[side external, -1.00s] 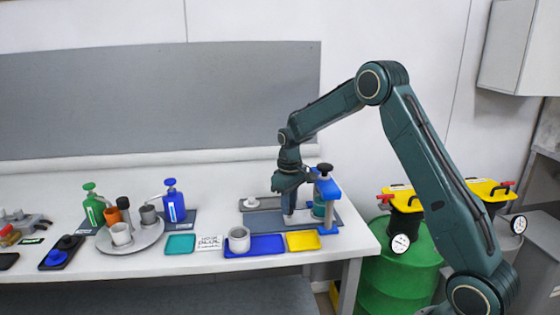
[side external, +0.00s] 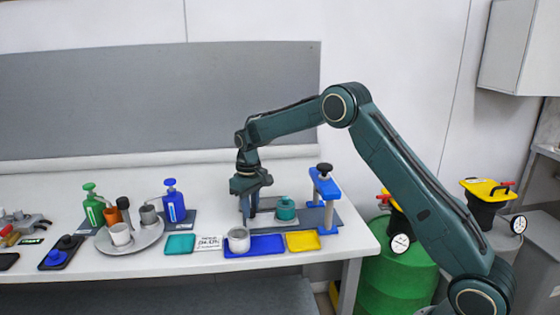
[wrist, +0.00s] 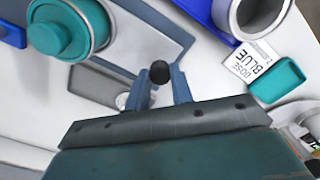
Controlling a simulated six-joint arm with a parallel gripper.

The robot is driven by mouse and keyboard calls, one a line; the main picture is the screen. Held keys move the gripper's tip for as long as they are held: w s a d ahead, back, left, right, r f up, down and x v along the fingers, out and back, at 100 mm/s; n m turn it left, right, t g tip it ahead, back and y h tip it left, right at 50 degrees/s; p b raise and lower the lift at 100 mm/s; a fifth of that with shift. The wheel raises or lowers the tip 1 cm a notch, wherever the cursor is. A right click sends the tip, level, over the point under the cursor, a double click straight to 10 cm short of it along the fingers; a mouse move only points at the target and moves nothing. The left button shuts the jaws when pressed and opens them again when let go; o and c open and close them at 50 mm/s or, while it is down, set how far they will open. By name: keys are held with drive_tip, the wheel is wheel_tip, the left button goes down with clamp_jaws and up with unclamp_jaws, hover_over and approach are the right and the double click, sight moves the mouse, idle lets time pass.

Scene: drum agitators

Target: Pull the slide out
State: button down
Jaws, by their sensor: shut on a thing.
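The blue press frame (side external: 325,195) with a black knob on top stands at the right of the bench on a dark grey base. A teal pot (side external: 286,207) sits on the slide (side external: 267,219), to the left of the frame and clear of it. The pot also shows at the top left of the wrist view (wrist: 57,30). My gripper (side external: 249,220) is low at the left end of the slide. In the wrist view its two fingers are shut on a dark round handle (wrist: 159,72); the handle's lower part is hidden.
A white cup (side external: 238,240) on a blue tray (side external: 266,246), a yellow tray (side external: 303,241), a teal tray (side external: 180,244) and a card (side external: 209,243) line the front. A round tray (side external: 148,238) with cups and pump bottles stand left.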

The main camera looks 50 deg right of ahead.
drive_tip(key=shift+w+a+r, duration=0.1)
drive_tip(key=shift+w+a, duration=0.15)
drive_tip(key=c, duration=1.2)
unclamp_jaws()
drive_tip(key=shift+s, duration=0.1)
drive_tip(key=shift+d+r, duration=0.1)
drive_tip(key=shift+r, duration=0.05)
wheel_tip(320, 180, up, 13)
drive_tip(key=shift+r, duration=0.2)
